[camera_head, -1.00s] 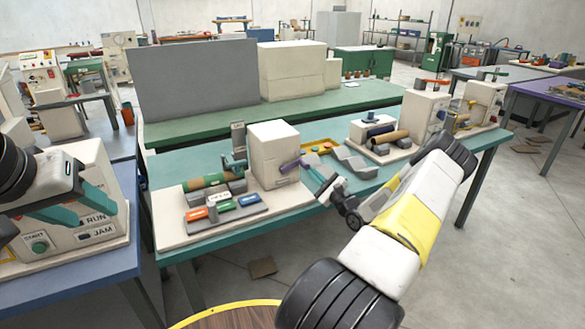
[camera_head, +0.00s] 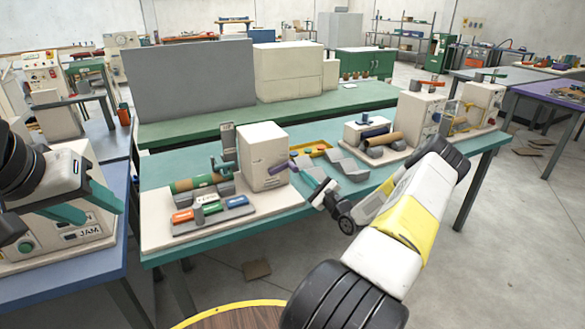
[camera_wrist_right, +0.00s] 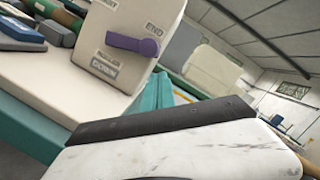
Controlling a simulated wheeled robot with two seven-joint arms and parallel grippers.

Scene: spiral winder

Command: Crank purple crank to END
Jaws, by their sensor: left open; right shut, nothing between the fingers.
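The purple crank (camera_head: 302,163) is on the right-hand face of a white box (camera_head: 263,157) on the teal table. In the right wrist view the crank (camera_wrist_right: 132,44) lies roughly level between an END label (camera_wrist_right: 153,27) above and a DOWN label (camera_wrist_right: 104,67) below; another label is partly hidden behind it. My right gripper (camera_head: 325,191) is shut and empty, just right of and below the crank. No finger shows on the crank in the wrist view. My left gripper (camera_head: 85,203) is open, in front of a white machine at the left.
A second white unit (camera_head: 365,131) stands further right.

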